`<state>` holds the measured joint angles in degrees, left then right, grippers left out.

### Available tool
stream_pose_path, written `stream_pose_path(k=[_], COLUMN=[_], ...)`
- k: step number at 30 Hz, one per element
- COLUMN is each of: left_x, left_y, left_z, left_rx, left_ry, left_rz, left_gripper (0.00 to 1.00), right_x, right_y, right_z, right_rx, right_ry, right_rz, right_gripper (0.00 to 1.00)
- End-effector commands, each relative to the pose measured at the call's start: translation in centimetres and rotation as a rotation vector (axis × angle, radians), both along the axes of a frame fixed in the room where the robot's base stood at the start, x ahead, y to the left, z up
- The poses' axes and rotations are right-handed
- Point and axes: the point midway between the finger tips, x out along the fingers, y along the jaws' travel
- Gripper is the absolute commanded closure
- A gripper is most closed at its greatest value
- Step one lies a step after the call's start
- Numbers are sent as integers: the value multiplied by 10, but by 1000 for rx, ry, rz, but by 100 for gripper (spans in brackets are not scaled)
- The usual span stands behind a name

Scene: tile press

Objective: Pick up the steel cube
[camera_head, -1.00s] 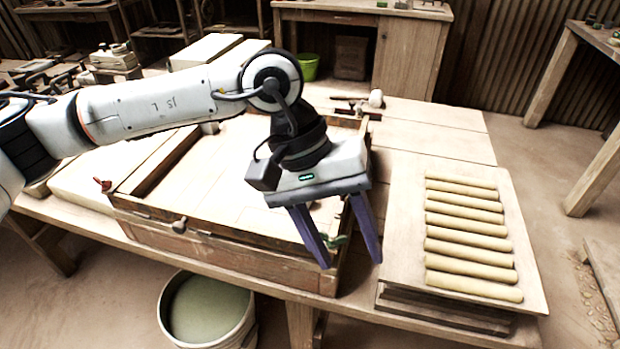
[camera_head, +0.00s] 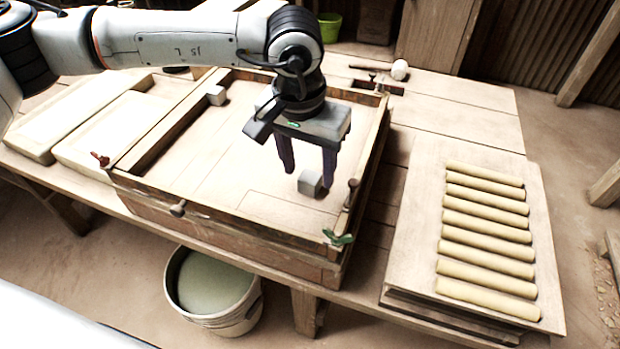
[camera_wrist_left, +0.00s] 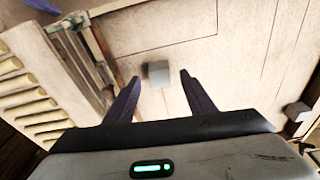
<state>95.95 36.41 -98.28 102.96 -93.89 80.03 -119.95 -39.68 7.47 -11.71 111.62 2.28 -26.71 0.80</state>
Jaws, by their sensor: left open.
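A small grey cube (camera_head: 309,183) rests on the pale floor of the wooden press frame, near its right side. In the left wrist view the cube (camera_wrist_left: 158,74) shows between the fingertips, with a gap on both sides. My left gripper (camera_head: 308,176) points down over the cube with its purple fingers open and empty; it also shows in the left wrist view (camera_wrist_left: 160,79).
A board (camera_head: 415,235) with several clay rolls (camera_head: 488,226) lies to the right. A bucket (camera_head: 213,287) stands below the table's front edge.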

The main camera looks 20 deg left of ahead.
Motion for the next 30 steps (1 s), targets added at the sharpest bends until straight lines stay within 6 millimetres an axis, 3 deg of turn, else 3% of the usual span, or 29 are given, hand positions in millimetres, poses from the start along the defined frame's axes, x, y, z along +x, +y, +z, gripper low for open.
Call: stream_pose_path(k=[4,12,21,30], left_x=[2,3,3,4], left_y=[0,0,0,0], left_z=[-17,-20,-20,-16], left_rx=[1,-1,-1,-3], left_ry=[1,-1,0,-3], left_rz=[1,1,2,2], left_gripper=[50,50,99,100], right_x=[3,6,5,4], right_y=[-1,-3,-4,-3], right_z=[2,3,2,1], right_rx=[0,-3,-4,-5], right_ry=[-7,-12,-9,-5], right_rz=[-2,-4,-5,-5], right_gripper=[100,100,100,100])
